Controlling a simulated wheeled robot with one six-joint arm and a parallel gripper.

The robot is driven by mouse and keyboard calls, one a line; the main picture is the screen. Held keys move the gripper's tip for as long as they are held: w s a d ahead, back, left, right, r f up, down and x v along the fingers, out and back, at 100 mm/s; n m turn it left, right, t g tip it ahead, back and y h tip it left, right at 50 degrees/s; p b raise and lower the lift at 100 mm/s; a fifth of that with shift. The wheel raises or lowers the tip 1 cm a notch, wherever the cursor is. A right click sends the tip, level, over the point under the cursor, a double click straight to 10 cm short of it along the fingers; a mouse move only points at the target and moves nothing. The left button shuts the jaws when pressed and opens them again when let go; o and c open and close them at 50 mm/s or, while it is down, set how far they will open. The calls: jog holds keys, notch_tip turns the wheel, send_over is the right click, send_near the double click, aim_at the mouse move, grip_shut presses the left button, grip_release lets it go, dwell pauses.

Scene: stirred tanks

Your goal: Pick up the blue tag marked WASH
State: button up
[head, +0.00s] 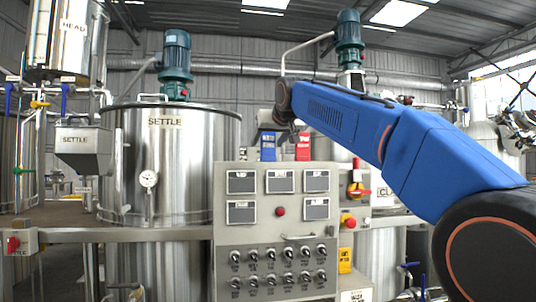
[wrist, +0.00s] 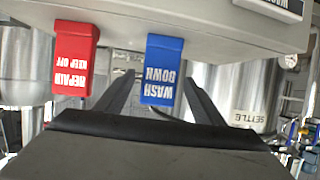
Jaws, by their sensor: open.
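The grey box (wrist: 225,28) bearing the tags spans the top of the wrist view. In the head view, a control panel (head: 265,222) with several knobs stands in front.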

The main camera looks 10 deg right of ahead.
aim_at(265, 148)
jog(key=shift+f+x, duration=0.25)
jog(key=shift+x, duration=2.35)
jog(key=shift+s, duration=0.1)
jog(key=c, duration=1.1)
